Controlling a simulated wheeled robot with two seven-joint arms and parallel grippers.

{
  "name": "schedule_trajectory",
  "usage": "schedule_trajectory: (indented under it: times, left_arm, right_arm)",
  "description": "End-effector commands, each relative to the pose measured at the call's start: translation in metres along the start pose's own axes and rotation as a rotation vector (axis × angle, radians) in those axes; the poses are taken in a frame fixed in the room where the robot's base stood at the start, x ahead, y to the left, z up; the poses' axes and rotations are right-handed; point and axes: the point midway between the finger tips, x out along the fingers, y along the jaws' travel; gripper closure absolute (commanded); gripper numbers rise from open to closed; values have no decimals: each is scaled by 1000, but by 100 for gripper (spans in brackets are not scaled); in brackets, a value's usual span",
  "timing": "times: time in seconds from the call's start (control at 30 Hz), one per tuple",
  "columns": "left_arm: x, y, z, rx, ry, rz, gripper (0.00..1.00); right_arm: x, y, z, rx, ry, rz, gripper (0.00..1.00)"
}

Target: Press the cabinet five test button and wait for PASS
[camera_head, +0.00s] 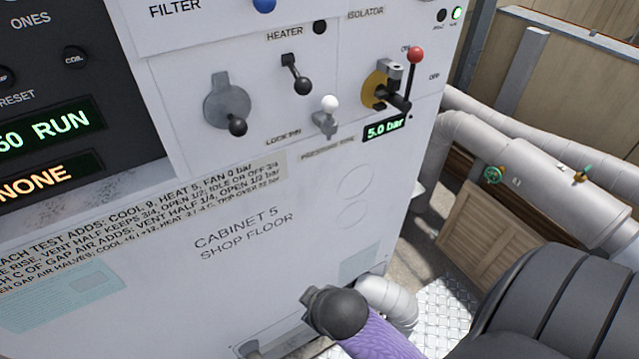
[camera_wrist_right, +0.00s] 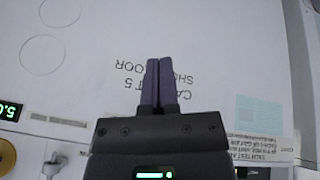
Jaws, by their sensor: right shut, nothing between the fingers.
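The cabinet five front (camera_head: 175,235) is a pale panel lettered CABINET 5 SHOP FLOOR; it also fills the right wrist view (camera_wrist_right: 225,40), upside down. I cannot pick out a button labelled TEST. A dark panel at the left has a green display (camera_head: 48,126) ending in RUN and an amber display (camera_head: 50,185) reading NONE. No PASS shows. My right gripper (camera_wrist_right: 160,62) has its two purple fingers together and empty, in front of the cabinet lettering; whether it touches the panel is unclear. My left gripper is not in view.
The cabinet carries a blue knob (camera_head: 264,5), a black-knobbed heater lever (camera_head: 296,76), a white-knobbed lock pin (camera_head: 328,112), a red-knobbed isolator lever (camera_head: 414,58) and a 5.0 bar display (camera_head: 386,128). Large pale pipes (camera_head: 540,165) run at the right.

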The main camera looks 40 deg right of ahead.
Motion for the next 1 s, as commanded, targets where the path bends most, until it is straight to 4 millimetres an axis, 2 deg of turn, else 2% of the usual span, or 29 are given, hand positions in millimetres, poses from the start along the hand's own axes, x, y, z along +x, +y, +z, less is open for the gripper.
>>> schedule_trajectory:
  times: [0.03, 0.2, 0.6, 0.77, 1.0]
  left_arm:
    - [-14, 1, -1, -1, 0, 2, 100]
    - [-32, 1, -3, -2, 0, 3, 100]
    - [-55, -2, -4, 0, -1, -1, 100]
    - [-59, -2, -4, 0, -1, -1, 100]
    - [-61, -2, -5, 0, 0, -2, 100]
  right_arm:
    - [-20, 12, -17, -13, 31, 28, 100]
    - [-64, 52, -68, -73, 147, 154, 100]
    - [-168, 156, -178, -232, 413, 588, 100]
    - [-217, 198, -214, -290, 488, 810, 100]
    - [-304, 255, -252, -352, 539, 1178, 100]
